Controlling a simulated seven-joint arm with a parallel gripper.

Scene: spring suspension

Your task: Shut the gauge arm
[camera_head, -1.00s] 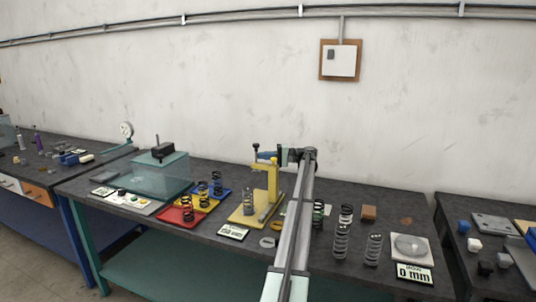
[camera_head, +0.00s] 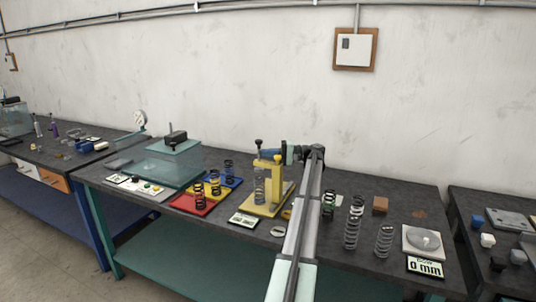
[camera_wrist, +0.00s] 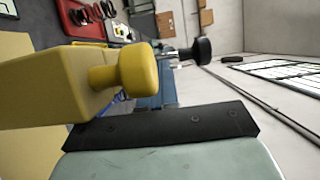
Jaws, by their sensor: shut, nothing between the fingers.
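The yellow gauge (camera_head: 277,185) stands on a yellow base on the dark bench, just left of my arm. Its yellow gauge arm (camera_head: 267,163) reaches left from the top of the post, with a black knob (camera_head: 259,143) above it. A grey spring (camera_head: 259,187) stands upright below the arm. My gripper (camera_head: 291,153) is shut and empty, at the height of the gauge top and close to it on the right. In the wrist view the yellow part with its round yellow knob (camera_wrist: 138,70) is close in front of the dark finger edge (camera_wrist: 165,125); contact cannot be told.
Coloured trays with springs (camera_head: 195,203) and a teal clear box (camera_head: 168,165) stand to the left. Loose springs (camera_head: 352,228) and a round plate scale (camera_head: 423,240) stand to the right. A small display card (camera_head: 243,219) lies before the gauge.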

